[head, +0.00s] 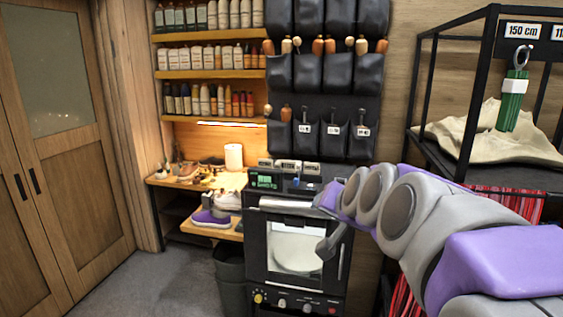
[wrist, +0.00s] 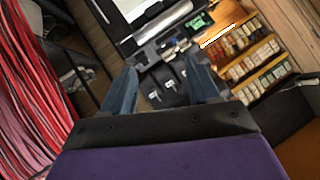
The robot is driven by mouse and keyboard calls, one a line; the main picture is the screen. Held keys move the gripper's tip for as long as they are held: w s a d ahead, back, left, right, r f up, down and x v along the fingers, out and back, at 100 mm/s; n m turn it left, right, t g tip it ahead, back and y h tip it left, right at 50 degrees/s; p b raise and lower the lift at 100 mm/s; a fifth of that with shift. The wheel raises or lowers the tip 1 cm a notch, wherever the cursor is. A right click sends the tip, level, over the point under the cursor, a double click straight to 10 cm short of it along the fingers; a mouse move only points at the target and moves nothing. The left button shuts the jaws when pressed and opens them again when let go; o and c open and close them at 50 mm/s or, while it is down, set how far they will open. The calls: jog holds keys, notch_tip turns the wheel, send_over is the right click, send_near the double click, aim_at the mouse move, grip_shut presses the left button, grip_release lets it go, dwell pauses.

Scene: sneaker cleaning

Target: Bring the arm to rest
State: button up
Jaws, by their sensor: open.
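My gripper (wrist: 163,82) shows in the wrist view with its two blue-grey fingers spread apart and nothing between them. In the head view my purple and grey arm reaches in from the lower right toward the front of a black machine (head: 256,247). I cannot clearly make out the fingers there. The machine has a window in its door, with a pale round shape behind it. The wrist view is tilted and shows the machine's pale panel at the top.
A purple sneaker (head: 210,218) and a white shoe (head: 229,200) sit on a low wooden shelf left of the machine. A dark bin (head: 231,287) stands below. Red strands (wrist: 30,90) hang at the right. A black rack (head: 440,160) holds tan cloth. Floor (head: 150,285) at left is clear.

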jog(key=s+d+f+n+g, duration=0.1)
jog(key=s+f+g, duration=0.3)
jog(key=s+f, duration=0.4)
jog(key=s+d+f+n+g+h, duration=0.1)
jog(key=s+f+g, duration=0.3)
jog(key=s, duration=1.2)
jog(key=s+d+f+n+g+h, duration=0.1)
jog(key=s+f+g, duration=0.3)
jog(key=s+f, duration=0.8)
jog(key=shift+s+d+f+n+g, duration=0.15)
jog(key=shift+s+d+n+g, duration=0.3)
jog(key=shift+n, duration=0.35)
jog(key=shift+a, duration=0.15)
jog(key=shift+c, duration=0.4)
